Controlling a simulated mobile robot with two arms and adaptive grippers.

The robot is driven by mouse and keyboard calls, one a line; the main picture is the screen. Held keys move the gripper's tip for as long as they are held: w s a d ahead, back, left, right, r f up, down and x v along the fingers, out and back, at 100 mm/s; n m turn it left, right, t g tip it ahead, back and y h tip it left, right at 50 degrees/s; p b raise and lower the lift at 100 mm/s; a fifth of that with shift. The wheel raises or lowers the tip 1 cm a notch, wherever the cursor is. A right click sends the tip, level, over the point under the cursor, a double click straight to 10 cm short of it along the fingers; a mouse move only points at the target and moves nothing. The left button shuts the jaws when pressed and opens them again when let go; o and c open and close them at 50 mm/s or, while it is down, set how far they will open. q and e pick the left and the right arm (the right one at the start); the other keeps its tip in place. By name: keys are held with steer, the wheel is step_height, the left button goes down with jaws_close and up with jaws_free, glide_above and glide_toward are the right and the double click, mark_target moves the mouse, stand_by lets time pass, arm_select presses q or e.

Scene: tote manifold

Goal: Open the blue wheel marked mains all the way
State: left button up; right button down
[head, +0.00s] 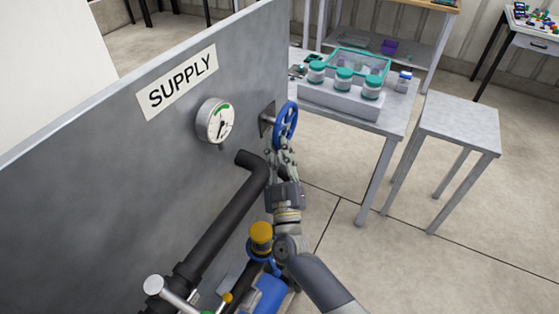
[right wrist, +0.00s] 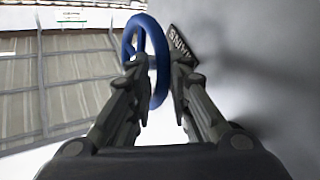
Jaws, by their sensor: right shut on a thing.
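The blue wheel (head: 286,123) stands out from the grey panel on a short stem, seen nearly edge-on in the head view. It also shows in the right wrist view (right wrist: 153,60), beside a dark plate marked MAINS (right wrist: 182,45). My right gripper (head: 282,148) reaches up to the wheel's lower rim. Its fingers (right wrist: 158,80) lie on either side of the rim and are shut on it. The far side of the wheel's hub is hidden. My left gripper does not show.
A grey panel (head: 100,150) carries a SUPPLY sign (head: 177,82) and a round gauge (head: 215,120). A dark pipe (head: 225,215) runs below the wheel, with a yellow-capped fitting (head: 261,235). A table (head: 385,120) with several jars stands behind. A stool (head: 460,125) is right of it.

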steer(key=shift+w+a+f+n+t+y+b, duration=0.15)
steer(key=shift+f+n+t+y+b, duration=0.65)
steer(key=shift+b, duration=0.5)
steer(key=shift+r, duration=0.15)
steer(key=c, duration=1.6)
jaws_free()
steer(key=shift+a+r, duration=0.1)
steer(key=shift+r, duration=0.05)
steer(key=v, duration=1.2)
steer(key=shift+r, duration=0.25)
